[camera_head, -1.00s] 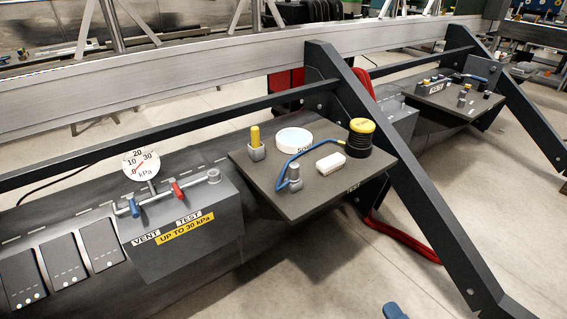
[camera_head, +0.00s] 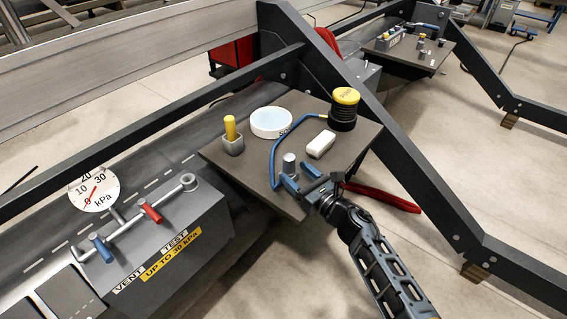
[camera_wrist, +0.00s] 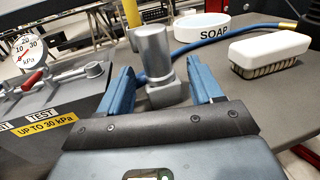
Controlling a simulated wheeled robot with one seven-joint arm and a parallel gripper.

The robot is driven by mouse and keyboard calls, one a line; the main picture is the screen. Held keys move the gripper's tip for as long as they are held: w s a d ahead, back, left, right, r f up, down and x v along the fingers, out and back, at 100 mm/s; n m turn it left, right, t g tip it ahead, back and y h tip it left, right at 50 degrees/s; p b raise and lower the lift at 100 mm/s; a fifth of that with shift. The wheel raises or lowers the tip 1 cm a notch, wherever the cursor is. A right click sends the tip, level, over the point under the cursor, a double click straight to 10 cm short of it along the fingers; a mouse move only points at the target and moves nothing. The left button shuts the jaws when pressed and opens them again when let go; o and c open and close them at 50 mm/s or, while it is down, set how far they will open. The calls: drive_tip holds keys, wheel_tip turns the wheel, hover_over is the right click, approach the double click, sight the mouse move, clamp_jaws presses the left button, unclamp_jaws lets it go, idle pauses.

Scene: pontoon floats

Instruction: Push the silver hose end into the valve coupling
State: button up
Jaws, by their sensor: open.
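The silver hose end (camera_head: 289,163) stands upright on the dark shelf (camera_head: 233,180), in a small grey holder (camera_wrist: 168,94) at its front edge. In the wrist view the silver hose end (camera_wrist: 153,50) is a thick cylinder between my blue fingers. My gripper (camera_head: 300,177) is open around it, with a gap showing at the right finger; contact at the left finger is unclear. The blue hose (camera_head: 273,155) runs from it toward the yellow-topped black pump (camera_head: 344,110). The valve coupling (camera_head: 190,181) appears as the grey round end of the pipe on the grey test box (camera_head: 170,240).
A white soap dish (camera_head: 271,123), a white brush (camera_head: 320,144) and a yellow-handled item in a grey holder (camera_head: 232,136) share the shelf. The pipe carries blue (camera_head: 101,248) and red (camera_head: 151,212) handles beside a gauge (camera_head: 94,192). A dark slanted beam (camera_head: 400,150) rises at right.

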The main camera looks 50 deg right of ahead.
sight(293, 170)
drive_tip(key=w, duration=0.3)
drive_tip(key=w+p, duration=0.1)
drive_tip(key=shift+w+d+r, duration=0.2)
drive_tip(key=shift+d+r, duration=0.1)
drive_tip(key=shift+w+d, duration=0.1)
drive_tip(key=shift+w, duration=0.55)
drive_tip(key=shift+c, duration=0.2)
drive_tip(key=shift+f, duration=0.1)
drive_tip(key=c, duration=1)
